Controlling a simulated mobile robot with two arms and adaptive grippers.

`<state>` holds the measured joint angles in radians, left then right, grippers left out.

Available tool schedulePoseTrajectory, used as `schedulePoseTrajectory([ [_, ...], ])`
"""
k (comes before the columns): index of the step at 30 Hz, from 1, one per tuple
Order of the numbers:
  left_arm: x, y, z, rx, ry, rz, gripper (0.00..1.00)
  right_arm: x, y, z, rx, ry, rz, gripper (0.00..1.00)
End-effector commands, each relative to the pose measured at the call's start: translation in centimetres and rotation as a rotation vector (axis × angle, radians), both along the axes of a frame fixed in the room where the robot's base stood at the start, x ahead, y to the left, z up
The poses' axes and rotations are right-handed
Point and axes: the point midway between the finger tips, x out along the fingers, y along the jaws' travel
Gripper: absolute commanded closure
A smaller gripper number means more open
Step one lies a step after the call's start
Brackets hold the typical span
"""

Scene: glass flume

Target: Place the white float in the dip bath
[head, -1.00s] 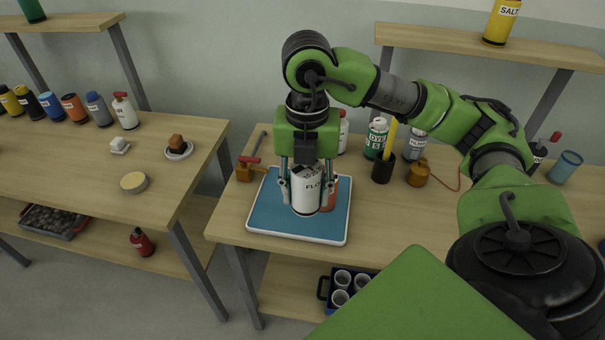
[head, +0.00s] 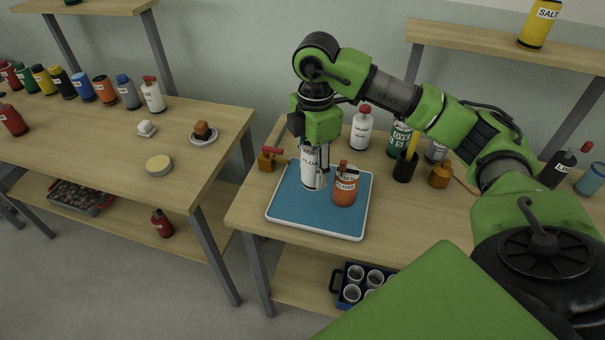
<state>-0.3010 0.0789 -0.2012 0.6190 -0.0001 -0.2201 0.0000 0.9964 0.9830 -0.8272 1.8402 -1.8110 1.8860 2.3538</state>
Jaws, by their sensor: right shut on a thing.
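The white float (head: 309,177), a white cylinder with a black-lettered label, is in my right gripper (head: 316,178). The gripper is shut on it from above, and a finger covers part of its label. The float is upright over the left-back part of a blue tray with a pale rim (head: 287,210); I cannot tell whether its base touches the tray. My left gripper is out of view.
A brass-coloured thing with a red handle (head: 267,160) lies left of the tray. A white bottle (head: 361,130), a green dye bottle (head: 399,139) and a black cup (head: 404,168) stand behind and right. The left table (head: 110,140) holds several bottles. A floor gap separates the tables.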

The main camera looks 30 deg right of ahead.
Motion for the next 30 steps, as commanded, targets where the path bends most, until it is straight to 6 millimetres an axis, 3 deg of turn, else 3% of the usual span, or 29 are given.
schedulePoseTrajectory([
  [3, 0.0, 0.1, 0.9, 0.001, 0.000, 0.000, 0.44, 2.1, -0.1, -2.0, 0.000, 0.004, -0.001, 0.85],
  [9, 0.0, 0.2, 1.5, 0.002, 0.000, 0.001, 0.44, 4.5, -0.2, -4.9, 0.001, 0.001, 0.001, 0.85],
  [17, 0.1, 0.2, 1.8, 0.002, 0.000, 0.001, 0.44, 5.6, -0.2, -6.3, 0.000, 0.000, 0.001, 0.85],
  [23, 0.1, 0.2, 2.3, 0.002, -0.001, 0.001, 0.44, 5.5, -0.3, -9.0, -0.001, -0.001, 0.003, 0.85],
  [30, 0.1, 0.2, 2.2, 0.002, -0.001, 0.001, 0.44, 5.5, -0.3, -9.2, -0.001, -0.002, 0.003, 0.85],
])
